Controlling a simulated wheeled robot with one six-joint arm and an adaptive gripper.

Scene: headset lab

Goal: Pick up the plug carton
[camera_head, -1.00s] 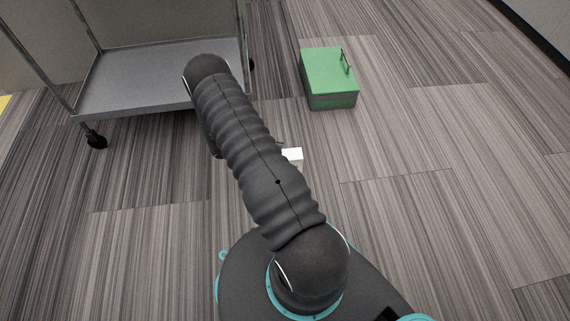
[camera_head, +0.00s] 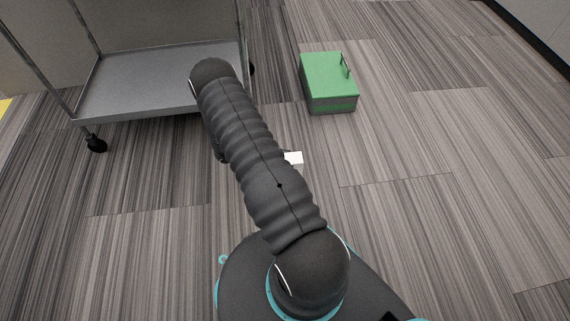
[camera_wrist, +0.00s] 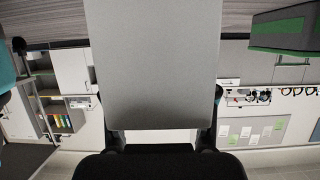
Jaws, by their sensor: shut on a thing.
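The plug carton (camera_wrist: 155,65) fills the upper middle of the wrist view as a large plain grey face, with a bright white strip along its lower edge. My gripper (camera_wrist: 160,110) is shut on it, with a dark finger at each side. In the head view a small white block (camera_head: 294,158) shows at the right edge of my arm; it appears to be part of the carton. The rest of it and my gripper are hidden behind the arm there.
A green-topped box (camera_head: 328,72) with a handle stands on the floor ahead, right of my arm. A grey wheeled cart (camera_head: 150,80) stands at the upper left. The floor at right is clear. The wrist view shows shelves (camera_wrist: 55,110) upside down.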

